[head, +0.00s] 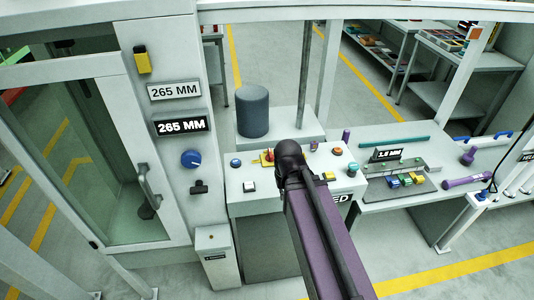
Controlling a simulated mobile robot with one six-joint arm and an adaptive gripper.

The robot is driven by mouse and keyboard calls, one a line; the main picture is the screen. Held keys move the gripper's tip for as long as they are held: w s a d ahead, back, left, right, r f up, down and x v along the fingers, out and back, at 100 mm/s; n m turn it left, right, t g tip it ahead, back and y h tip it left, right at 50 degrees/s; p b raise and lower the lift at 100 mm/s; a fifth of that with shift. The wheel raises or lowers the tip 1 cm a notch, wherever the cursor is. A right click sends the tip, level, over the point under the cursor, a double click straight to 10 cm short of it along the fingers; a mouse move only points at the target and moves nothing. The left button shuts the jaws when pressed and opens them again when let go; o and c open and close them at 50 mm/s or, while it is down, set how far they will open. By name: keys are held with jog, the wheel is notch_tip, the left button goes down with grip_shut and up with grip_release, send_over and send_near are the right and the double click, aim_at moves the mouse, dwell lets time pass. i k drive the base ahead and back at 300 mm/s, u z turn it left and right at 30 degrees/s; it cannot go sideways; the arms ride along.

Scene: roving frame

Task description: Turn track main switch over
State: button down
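No label naming the track main switch is legible. A red switch on a yellow plate (267,157) sits on the white console, just left of the dark joint of my arm; its setting is too small to tell. A blue knob (190,158) with a pale mark is on the upright panel beside the door. Below it is a small black switch-like part (199,188), also on the panel. My purple arm reaches up from the bottom over the console and hides part of its top. My gripper does not show.
A grey cylinder (252,110) stands behind. The door handle (149,185) juts out at left. A small white post (216,258) stands in front. Floor at lower right is clear.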

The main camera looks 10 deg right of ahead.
aim_at(270, 156)
jog(key=i, duration=0.85)
jog(key=z, duration=0.05)
